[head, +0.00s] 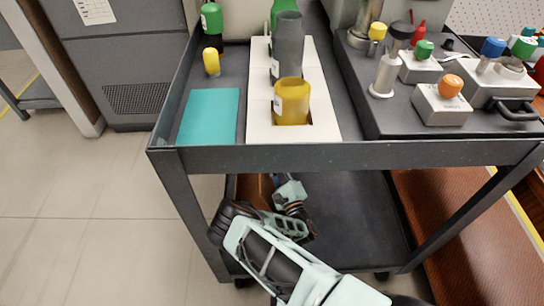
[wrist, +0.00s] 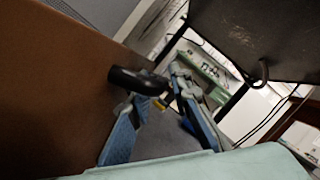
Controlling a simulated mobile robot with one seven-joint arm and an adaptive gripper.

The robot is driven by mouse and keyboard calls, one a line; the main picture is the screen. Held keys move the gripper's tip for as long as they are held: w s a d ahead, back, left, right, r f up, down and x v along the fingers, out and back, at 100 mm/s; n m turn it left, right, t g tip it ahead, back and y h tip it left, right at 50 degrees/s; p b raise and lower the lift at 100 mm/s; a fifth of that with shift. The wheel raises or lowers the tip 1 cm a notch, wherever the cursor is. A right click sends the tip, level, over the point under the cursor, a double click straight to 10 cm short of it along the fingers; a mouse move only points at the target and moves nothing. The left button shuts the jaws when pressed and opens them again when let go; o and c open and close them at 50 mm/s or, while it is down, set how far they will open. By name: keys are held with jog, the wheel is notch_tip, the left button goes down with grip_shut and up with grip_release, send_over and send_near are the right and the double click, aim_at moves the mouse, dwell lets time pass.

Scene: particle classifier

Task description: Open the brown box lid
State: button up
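The brown box (head: 254,190) is on the cart's lower shelf, mostly hidden by my arm and the cart's upper tray. Its brown face fills the left of the wrist view (wrist: 55,90). A black handle (wrist: 136,80) sticks out from that face. My gripper (wrist: 160,92) has its two fingers apart, with the handle's free end close to the fingertips. I cannot tell whether the fingers touch it. In the head view my gripper (head: 292,200) is below the upper tray, just right of the box. Whether the lid is raised is hidden.
The cart's upper tray (head: 350,155) is above my gripper and carries bottles and a teal pad (head: 209,115). A cart leg (head: 190,215) stands left of the box. The lower shelf (head: 350,220) is bare to the right. A dark panel with a hook (wrist: 265,70) shows at upper right.

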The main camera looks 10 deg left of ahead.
jog(key=shift+c, duration=0.4)
grip_shut()
